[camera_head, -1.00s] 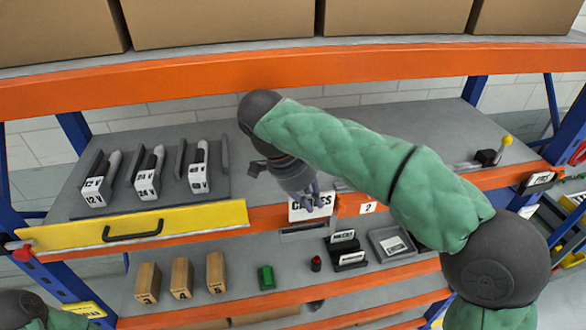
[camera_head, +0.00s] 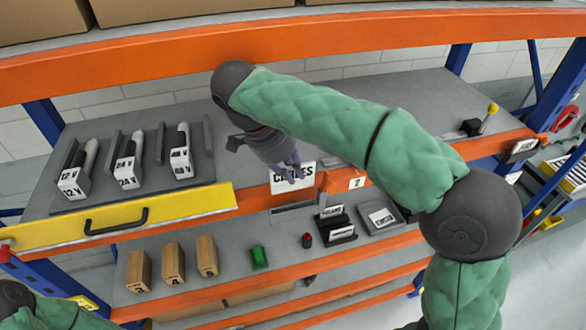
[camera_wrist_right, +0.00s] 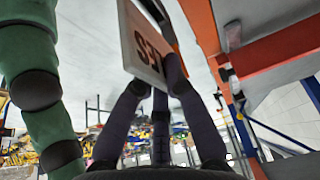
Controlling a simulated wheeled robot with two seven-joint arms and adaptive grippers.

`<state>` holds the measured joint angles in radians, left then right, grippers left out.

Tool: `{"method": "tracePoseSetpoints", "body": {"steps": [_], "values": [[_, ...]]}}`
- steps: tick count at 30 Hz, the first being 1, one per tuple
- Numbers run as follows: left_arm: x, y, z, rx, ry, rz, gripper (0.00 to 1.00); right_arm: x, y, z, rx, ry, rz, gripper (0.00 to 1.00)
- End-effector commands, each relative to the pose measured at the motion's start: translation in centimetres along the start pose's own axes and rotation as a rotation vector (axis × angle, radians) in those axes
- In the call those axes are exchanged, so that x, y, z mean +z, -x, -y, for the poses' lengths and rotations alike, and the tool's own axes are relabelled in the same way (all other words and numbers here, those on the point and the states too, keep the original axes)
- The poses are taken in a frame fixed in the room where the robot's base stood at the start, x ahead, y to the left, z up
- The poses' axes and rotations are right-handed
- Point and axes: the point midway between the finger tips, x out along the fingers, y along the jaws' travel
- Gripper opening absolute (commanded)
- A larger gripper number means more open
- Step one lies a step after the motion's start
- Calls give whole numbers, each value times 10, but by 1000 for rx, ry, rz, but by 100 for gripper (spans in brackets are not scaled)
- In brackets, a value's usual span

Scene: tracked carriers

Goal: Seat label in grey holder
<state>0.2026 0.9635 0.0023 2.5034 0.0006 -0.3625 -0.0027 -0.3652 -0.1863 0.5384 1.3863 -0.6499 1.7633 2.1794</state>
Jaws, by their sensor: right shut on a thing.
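The white label (camera_head: 305,170) with black capital letters is in my right gripper (camera_head: 291,174), in front of the orange shelf beam. The fingers cover the middle of its text. In the right wrist view the label (camera_wrist_right: 142,45) shows large between the fingertips (camera_wrist_right: 152,72), tilted, with part of its lettering inverted. A grey strip (camera_head: 291,209), which looks like the grey holder, shows at the beam just below the label. I cannot tell whether label and holder touch. My left gripper is out of view; only a piece of that arm shows at lower left.
A small tag marked 2 (camera_head: 357,183) is on the beam right of the label. A yellow-fronted drawer (camera_head: 190,207) is at left.

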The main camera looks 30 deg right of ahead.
Motion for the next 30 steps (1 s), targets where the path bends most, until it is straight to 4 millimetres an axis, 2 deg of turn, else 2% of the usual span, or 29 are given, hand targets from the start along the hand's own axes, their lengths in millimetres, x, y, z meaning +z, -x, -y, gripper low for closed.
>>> {"method": "tracePoseSetpoints", "body": {"steps": [18, 30], "values": [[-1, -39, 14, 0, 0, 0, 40, 19, -47, 0, 0, 0, 0, 0], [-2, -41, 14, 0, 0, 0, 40, 20, -50, 0, 0, 0, 0, 0]]}}
